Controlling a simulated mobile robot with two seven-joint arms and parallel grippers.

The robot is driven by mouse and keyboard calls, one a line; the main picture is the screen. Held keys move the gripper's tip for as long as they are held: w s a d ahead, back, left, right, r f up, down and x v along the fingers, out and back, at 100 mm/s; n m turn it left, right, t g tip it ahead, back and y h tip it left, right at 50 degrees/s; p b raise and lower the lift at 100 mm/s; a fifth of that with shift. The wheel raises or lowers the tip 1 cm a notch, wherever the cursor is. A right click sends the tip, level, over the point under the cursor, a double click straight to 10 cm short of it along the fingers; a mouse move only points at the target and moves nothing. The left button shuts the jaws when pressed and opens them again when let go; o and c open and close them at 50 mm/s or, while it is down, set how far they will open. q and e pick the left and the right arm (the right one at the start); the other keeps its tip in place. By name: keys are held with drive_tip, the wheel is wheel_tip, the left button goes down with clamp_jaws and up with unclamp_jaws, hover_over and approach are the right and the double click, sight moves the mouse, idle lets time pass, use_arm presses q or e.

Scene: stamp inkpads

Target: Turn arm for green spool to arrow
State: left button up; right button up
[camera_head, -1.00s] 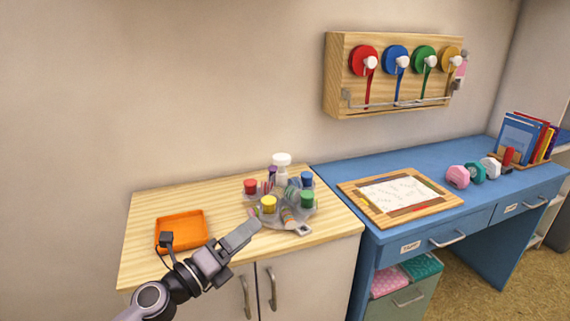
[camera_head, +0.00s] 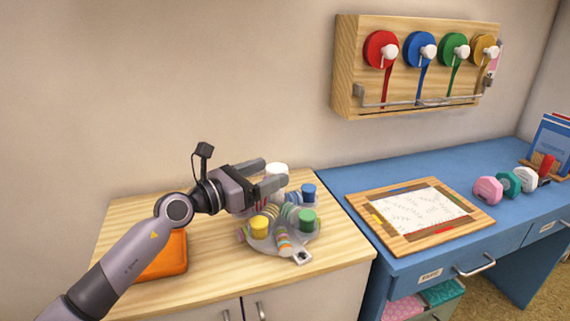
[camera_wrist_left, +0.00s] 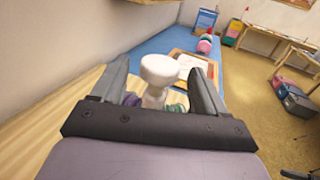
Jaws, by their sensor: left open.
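A round grey carousel (camera_head: 270,240) on the wooden counter carries yellow (camera_head: 260,226), green (camera_head: 307,219) and blue (camera_head: 308,192) capped pieces, with striped arms between them. A white tag with a dark mark (camera_head: 302,258), perhaps the arrow, sits at its front. My left gripper (camera_head: 274,175) is open at the carousel's white central knob (camera_head: 277,169). In the left wrist view the knob (camera_wrist_left: 159,68) shows between the fingers, apparently untouched. The red cap is hidden. A green spool (camera_head: 453,47) hangs on the wall rack.
The wall rack (camera_head: 346,70) also holds red, blue and yellow spools, above and right of my gripper. An orange tray (camera_head: 163,262) lies behind my left forearm. The blue desk (camera_head: 350,175) bears a framed sheet (camera_head: 420,212) and dumbbell-like items (camera_head: 510,184).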

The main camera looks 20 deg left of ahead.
sight(285, 166)
use_arm(q)
drive_tip(key=x, duration=0.3)
drive_tip(key=shift+w+d, duration=0.2)
drive_tip(key=shift+d, duration=0.05)
drive_tip(key=shift+w+d, duration=0.35)
drive_tip(key=shift+w, duration=0.25)
